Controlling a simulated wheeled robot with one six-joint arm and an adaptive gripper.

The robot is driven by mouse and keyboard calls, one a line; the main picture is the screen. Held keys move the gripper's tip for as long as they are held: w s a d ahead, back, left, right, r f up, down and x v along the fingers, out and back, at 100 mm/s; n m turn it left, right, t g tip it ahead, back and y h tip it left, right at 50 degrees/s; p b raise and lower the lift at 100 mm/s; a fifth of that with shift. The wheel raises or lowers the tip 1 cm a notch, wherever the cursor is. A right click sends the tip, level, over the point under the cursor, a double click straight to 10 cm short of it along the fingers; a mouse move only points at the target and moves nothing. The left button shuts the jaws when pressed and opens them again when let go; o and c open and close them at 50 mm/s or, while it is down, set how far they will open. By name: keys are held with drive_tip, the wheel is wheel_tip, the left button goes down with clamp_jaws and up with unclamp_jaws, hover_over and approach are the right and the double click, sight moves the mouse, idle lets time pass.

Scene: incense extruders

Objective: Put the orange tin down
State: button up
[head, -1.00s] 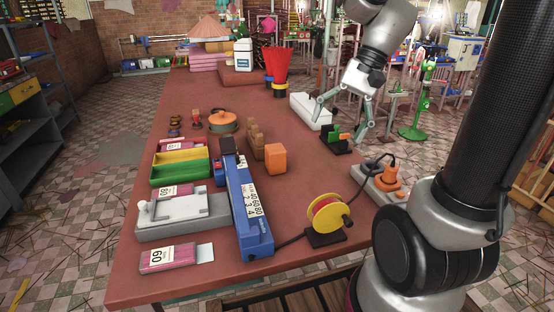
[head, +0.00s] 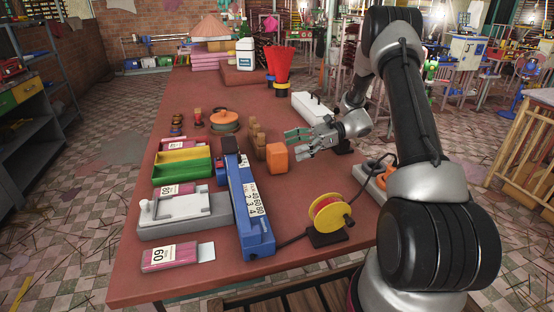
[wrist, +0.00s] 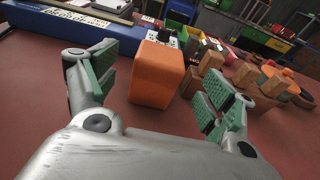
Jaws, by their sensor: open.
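The orange tin (head: 277,157), a box shape with rounded edges, stands upright on the reddish table (head: 300,205), right of the long blue device. My gripper (head: 297,143) lies low and almost level just right of the tin, its fingers pointing left towards it. The fingers are spread, with green pads. In the wrist view the tin (wrist: 158,75) stands straight ahead, between the lines of the two open fingers, with table showing on both sides. I see no finger touching it; the exact gap is hard to judge.
Brown wooden blocks (head: 256,142) stand close behind the tin. The blue device (head: 245,205) lies to its left, and a yellow-red cable reel (head: 329,214) stands nearer the front. A white box (head: 312,107) is behind my gripper. Table between tin and reel is clear.

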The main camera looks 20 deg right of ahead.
sight(268, 153)
drive_tip(key=a, duration=0.4)
drive_tip(key=a+f, duration=0.1)
drive_tip(key=a, duration=0.1)
drive_tip(key=shift+a, duration=0.1)
drive_tip(key=c, duration=1.3)
